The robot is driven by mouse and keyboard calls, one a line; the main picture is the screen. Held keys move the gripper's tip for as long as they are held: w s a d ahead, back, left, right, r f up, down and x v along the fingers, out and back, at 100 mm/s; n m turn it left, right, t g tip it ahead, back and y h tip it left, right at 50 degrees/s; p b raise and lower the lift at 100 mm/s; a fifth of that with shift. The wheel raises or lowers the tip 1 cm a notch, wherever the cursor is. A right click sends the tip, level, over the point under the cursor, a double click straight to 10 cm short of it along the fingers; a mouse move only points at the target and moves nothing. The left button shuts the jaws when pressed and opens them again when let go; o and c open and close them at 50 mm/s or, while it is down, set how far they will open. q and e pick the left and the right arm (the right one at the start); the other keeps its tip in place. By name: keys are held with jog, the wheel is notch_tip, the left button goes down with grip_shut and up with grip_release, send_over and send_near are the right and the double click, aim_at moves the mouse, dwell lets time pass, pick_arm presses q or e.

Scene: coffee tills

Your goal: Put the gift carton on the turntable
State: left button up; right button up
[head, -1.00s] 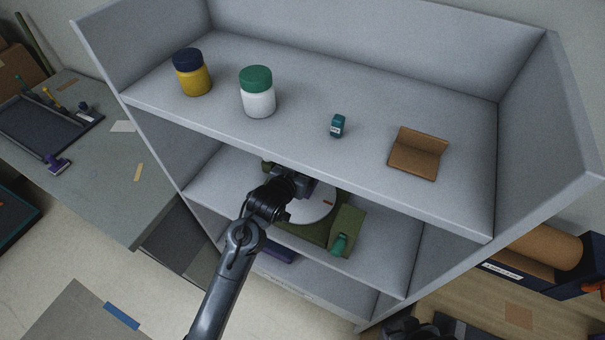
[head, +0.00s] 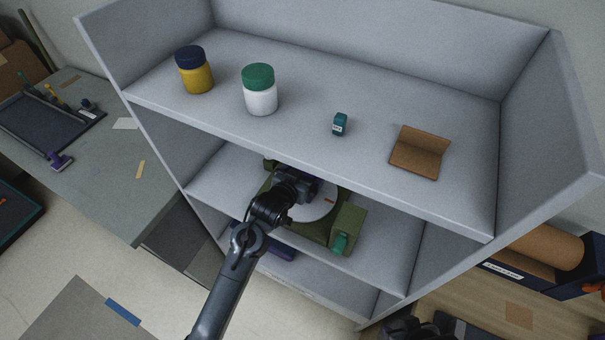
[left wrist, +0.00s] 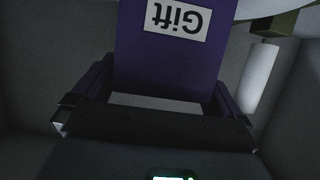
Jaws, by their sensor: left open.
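The gift carton (left wrist: 170,65) is purple with a white "Gift" label, upside down in the left wrist view. It stands ahead of my left gripper (left wrist: 160,100), between its open fingers; whether they touch it is unclear. In the head view my left gripper (head: 297,183) reaches under the top shelf, over the turntable (head: 315,210), a pale disc on an olive base. The gripper covers part of the disc, and I cannot make out the carton there.
The top shelf (head: 290,130) overhangs the gripper. It holds a yellow jar (head: 196,75), a white jar (head: 261,95), a small teal item (head: 340,124) and a brown folded holder (head: 420,153). A dark purple item (head: 280,253) shows lower down. A white cylinder (left wrist: 259,78) stands beside the carton.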

pick_arm(q)
jog(key=shift+r, duration=0.15)
jog(key=shift+s+a+r, duration=0.2)
jog(key=shift+s+a, duration=0.05)
jog(key=shift+s, duration=0.2)
jog(key=v, duration=1)
jog(key=s+a+f+n+g+y, duration=0.1)
jog(key=s+a+f, duration=0.3)
jog(key=s, duration=0.6)
jog(key=s+a+f+n+g+y, duration=0.1)
jog(key=s+a+f+g+y, duration=0.1)
jog(key=s+a, duration=0.5)
jog(key=s+a+f+n+g+y, duration=0.1)
jog(key=s+a+f+g, duration=0.4)
jog(key=s, duration=0.8)
jog(key=shift+a+f+y, duration=0.4)
jog(key=shift+a+y, duration=0.3)
jog(key=shift+y, duration=0.1)
